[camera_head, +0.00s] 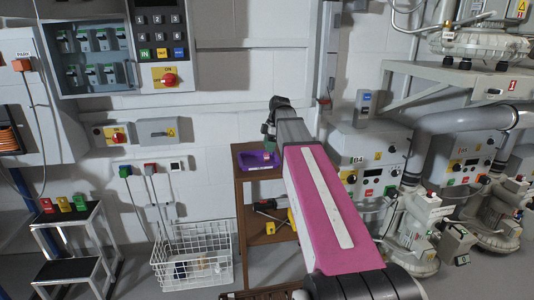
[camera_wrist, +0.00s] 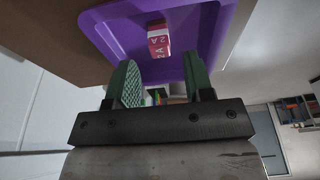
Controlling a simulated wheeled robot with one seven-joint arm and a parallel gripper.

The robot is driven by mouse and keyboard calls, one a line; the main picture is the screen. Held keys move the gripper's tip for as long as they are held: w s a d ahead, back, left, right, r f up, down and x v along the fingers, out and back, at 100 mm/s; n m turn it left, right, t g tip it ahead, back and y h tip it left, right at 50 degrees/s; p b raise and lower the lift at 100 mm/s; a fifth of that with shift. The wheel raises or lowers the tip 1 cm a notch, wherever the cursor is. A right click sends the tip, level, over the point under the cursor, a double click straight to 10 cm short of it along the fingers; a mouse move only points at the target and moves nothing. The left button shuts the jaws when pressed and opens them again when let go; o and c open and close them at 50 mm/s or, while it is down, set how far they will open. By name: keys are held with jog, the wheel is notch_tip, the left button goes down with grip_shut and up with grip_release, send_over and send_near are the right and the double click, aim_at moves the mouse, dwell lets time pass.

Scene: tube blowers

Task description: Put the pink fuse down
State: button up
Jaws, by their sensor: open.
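The pink fuse (camera_wrist: 158,40), with a white part and lettering, is in the purple tray (camera_wrist: 114,21) in the wrist view. My gripper (camera_wrist: 160,76) has its two green fingers spread apart with nothing between them, and the fuse shows beyond their tips. In the head view the purple tray (camera_head: 246,160) is on top of the brown shelf stand. My gripper (camera_head: 268,141) is over it, and a small pinkish patch, likely the fuse (camera_head: 267,155), shows below the fingers.
The brown shelf stand (camera_head: 244,204) holds a tool on its middle shelf. A white wire basket (camera_head: 192,257) stands to its left. A step stand (camera_head: 75,236) bears several coloured fuses. White blower machines (camera_head: 368,158) line the right side.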

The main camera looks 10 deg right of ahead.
jog(key=v, duration=0.8)
jog(key=shift+f, duration=0.1)
